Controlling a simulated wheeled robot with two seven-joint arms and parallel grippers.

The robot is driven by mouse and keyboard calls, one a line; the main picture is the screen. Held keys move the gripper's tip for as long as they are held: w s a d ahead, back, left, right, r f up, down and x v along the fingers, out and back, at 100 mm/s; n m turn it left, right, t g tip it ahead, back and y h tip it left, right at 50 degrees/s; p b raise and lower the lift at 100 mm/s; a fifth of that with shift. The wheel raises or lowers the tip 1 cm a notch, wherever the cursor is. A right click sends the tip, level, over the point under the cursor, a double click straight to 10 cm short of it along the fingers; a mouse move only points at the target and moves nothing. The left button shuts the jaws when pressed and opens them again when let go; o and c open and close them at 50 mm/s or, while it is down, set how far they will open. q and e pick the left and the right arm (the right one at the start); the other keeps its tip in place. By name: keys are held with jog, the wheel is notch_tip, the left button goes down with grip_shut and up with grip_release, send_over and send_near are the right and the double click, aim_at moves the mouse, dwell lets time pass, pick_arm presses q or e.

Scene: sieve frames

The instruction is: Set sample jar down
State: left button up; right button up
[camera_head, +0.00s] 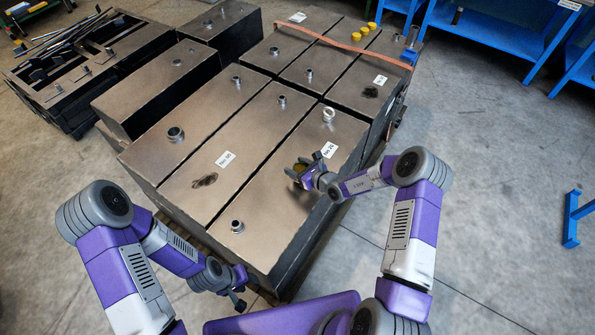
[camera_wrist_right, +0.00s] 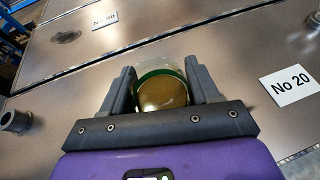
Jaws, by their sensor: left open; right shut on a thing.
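The sample jar (camera_wrist_right: 160,92) is a clear round jar with a green band and yellow-brown contents. My right gripper (camera_wrist_right: 161,86) is shut on it, one finger on each side. In the head view my right gripper (camera_head: 299,170) is over the top of the metal box labelled No 20 (camera_head: 329,149). The jar is small and partly hidden by the fingers there. I cannot tell whether its base touches the metal top. My left gripper (camera_head: 241,291) is open and empty, low in front of the boxes' near edge.
Metal boxes with short pipe stubs (camera_head: 237,226) fill the middle. Blue benches (camera_head: 500,32) stand at back right.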

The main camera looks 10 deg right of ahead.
jog(key=shift+f, duration=0.85)
jog(key=shift+f, duration=0.1)
jog(key=o, duration=1.1)
jog(key=shift+o, duration=0.2)
